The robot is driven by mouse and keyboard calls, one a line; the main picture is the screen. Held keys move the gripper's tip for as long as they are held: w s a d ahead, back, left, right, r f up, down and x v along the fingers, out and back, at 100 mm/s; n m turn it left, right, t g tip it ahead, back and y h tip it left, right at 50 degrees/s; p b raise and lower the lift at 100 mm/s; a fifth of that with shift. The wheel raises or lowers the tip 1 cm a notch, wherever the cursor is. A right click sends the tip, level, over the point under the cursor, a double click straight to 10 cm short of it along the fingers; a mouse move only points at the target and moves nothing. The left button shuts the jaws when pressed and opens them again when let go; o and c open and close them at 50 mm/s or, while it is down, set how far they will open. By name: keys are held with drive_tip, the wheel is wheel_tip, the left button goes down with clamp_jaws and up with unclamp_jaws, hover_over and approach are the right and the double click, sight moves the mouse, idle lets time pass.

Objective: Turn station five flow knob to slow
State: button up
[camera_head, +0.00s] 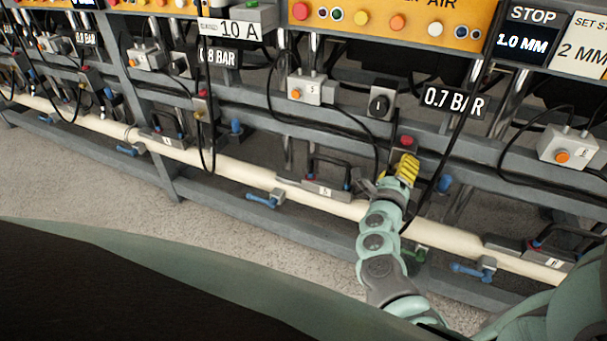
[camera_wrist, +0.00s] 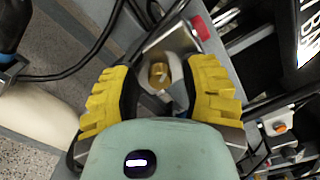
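My gripper (camera_head: 405,170) has yellow ribbed fingers and reaches the rail area of the station labelled 5 (camera_head: 324,191), just below a red cap (camera_head: 407,141). In the wrist view the fingers stand apart, one on each side of a small brass knob (camera_wrist: 158,75) on a pale metal fitting. The gap around the knob is visible, so the gripper is open and not closed on it. This knob appears to be the flow knob. In the head view my fingers hide it. Its setting and any slow mark are not readable.
A black dial on a grey box (camera_head: 380,103) and a grey box with an orange button (camera_head: 313,89) sit above. A 0.7 BAR display (camera_head: 453,101) hangs to the right. A blue valve handle (camera_head: 265,201) is on the lower rail. Black cables hang close to my gripper.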

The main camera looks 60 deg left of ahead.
clamp_jaws()
